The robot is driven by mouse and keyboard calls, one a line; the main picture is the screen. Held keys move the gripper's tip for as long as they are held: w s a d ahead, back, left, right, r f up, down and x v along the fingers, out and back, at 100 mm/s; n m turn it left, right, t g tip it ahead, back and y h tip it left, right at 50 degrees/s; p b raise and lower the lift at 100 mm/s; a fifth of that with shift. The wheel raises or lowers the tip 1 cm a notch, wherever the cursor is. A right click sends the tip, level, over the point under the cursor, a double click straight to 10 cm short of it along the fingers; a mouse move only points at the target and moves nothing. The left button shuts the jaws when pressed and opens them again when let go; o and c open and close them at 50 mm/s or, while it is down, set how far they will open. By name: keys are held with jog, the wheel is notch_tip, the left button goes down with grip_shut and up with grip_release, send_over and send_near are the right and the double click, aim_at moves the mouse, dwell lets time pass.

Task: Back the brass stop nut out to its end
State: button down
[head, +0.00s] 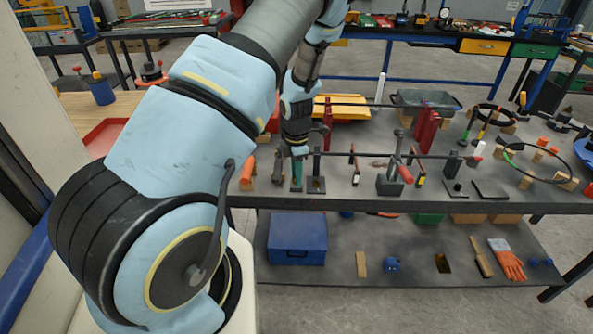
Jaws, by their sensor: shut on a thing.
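My gripper (299,152) is small and far off in the head view, pointing down at the left end of the front dark rod (335,154). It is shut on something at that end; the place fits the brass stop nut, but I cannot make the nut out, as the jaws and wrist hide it. A black post (316,172) carries the rod just right of my gripper. A teal upright piece (297,171) on a dark base stands directly below the jaws. Whether it touches them I cannot tell.
The rod runs right past a dark clamp block (390,184) with an orange handle (406,174). Red uprights (427,126) and a second rod stand behind. An orange cylinder (247,170) on a wooden block is close on the left. A blue box (297,238) sits on the lower shelf.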

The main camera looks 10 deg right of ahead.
jog(key=n+p, duration=0.1)
jog(key=n, duration=0.5)
jog(key=shift+p, duration=0.35)
dwell(0.4)
jog(key=c, duration=0.6)
grip_release()
notch_tip(320, 180, up, 11)
jog(key=shift+f+b, duration=0.1)
jog(key=shift+b, duration=1.05)
